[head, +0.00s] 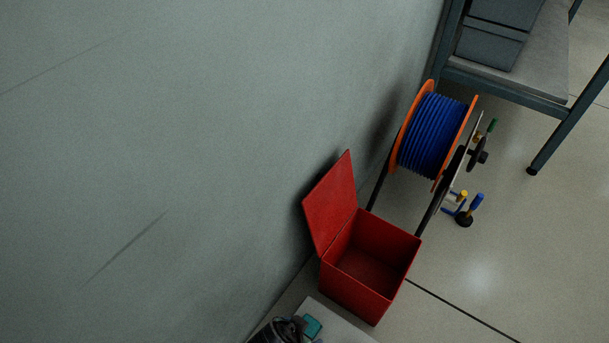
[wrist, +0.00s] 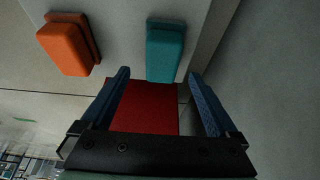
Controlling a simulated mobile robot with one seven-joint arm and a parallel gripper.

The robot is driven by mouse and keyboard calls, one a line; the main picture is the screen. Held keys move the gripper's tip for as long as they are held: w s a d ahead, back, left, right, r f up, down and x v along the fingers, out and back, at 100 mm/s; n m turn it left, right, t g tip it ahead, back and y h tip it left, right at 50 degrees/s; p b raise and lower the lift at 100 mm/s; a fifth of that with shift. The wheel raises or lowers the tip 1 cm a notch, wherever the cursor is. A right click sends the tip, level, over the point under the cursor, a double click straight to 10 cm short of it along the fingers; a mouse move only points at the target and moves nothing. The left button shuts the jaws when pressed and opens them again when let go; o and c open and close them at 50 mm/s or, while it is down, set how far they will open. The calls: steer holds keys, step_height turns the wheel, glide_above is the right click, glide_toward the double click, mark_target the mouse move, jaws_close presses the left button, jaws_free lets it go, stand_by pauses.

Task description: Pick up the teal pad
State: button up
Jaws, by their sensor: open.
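The teal pad (wrist: 165,52) is in the upper middle of the wrist view, on a pale surface near its edge. In the head view a small teal piece (head: 312,326) shows at the bottom edge, partly cut off, beside a dark object that I cannot make out clearly. My gripper (wrist: 159,74) is open, its two blue fingers apart and pointing toward the teal pad. The pad appears just past the fingertips, in line with the gap. Nothing is held. I cannot tell the exact distance to the pad.
An orange pad (wrist: 68,47) lies left of the teal one. A red box (head: 365,260) with its lid open stands by the grey wall (head: 180,150); a red surface shows between my fingers. Beyond are a blue cable reel (head: 430,135) and a metal shelf (head: 510,85).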

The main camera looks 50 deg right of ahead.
steer(key=b+x, duration=0.4)
steer(key=shift+w+a+f, duration=0.15)
steer(key=shift+a+f, duration=0.15)
steer(key=shift+f, duration=0.05)
steer(key=shift+d+f+b, duration=0.25)
steer(key=shift+f+b, duration=0.05)
steer(key=shift+b, duration=0.25)
steer(key=shift+r, duration=0.1)
steer(key=c, duration=1.3)
step_height(320, 180, up, 10)
steer(key=p, duration=0.8)
